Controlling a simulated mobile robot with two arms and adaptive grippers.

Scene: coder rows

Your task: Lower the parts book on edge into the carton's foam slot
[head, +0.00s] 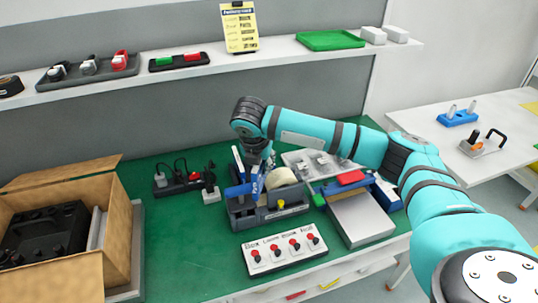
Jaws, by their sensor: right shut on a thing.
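The carton (118,236) stands open at the left with its flaps up. It holds a black moulded insert (45,236), and a pale upright slab (97,229) shows along its right side; I cannot clearly make out a slot. My right gripper (261,165) points down over a dark grey desk holder (242,221). It is shut on a blue piece with white lettering (257,184), which looks like the parts book seen edge-on. The book's lower part is hidden at the holder, and I cannot tell whether it is clear of it. My left gripper is not in view.
A tape roll (281,178) sits at the holder. A panel with red knobs (285,248) lies in front, and a power strip (180,183) lies between carton and holder. Stacked items (360,219) lie to the right. Green mat (190,248) is free between carton and panel.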

